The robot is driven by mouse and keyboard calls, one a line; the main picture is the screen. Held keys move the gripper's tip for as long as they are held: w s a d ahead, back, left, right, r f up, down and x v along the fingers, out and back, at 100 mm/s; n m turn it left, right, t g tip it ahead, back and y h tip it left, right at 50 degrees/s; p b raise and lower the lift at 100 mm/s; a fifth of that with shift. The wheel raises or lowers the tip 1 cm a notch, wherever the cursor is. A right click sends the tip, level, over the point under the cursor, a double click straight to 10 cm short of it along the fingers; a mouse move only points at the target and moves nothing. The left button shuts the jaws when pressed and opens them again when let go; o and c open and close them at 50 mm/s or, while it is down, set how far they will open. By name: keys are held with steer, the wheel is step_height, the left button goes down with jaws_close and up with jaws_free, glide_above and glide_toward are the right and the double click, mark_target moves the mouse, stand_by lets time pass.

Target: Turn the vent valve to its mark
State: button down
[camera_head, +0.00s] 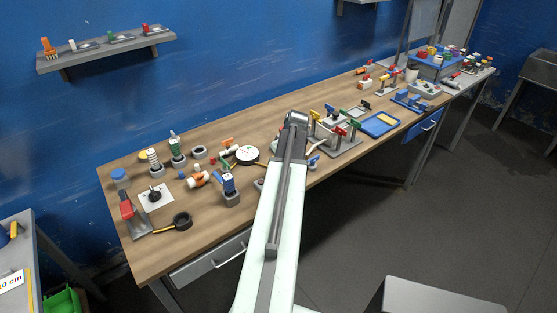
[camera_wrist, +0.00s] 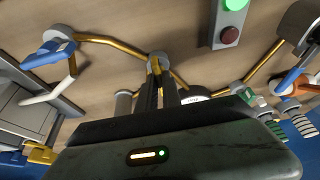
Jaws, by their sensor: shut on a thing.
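In the wrist view my gripper (camera_wrist: 160,84) points at the wooden surface, its two dark fingers close together. They are shut at a round grey fitting with a gold part, which I take to be the vent valve (camera_wrist: 157,61). The fingers hide most of its handle, and no mark can be made out. A small white label (camera_wrist: 191,100), too small to read, shows right of the fingers. In the head view my arm reaches over the bench and hides the gripper and whatever it holds.
Gold pipes (camera_wrist: 108,41) run from the fitting to a blue-handled piece (camera_wrist: 47,53) at left. A green and red button box (camera_wrist: 229,18) stands close at upper right. In the head view several colored-handled stands (camera_head: 340,131) and a blue tray (camera_head: 369,130) crowd the bench right of my arm.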

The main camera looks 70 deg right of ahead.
steer(key=c, duration=1.5)
jaws_free()
steer(key=p+v, duration=0.7)
steer(key=shift+s+a+r, duration=0.1)
steer(key=shift+r, duration=0.3)
steer(key=shift+r, duration=0.1)
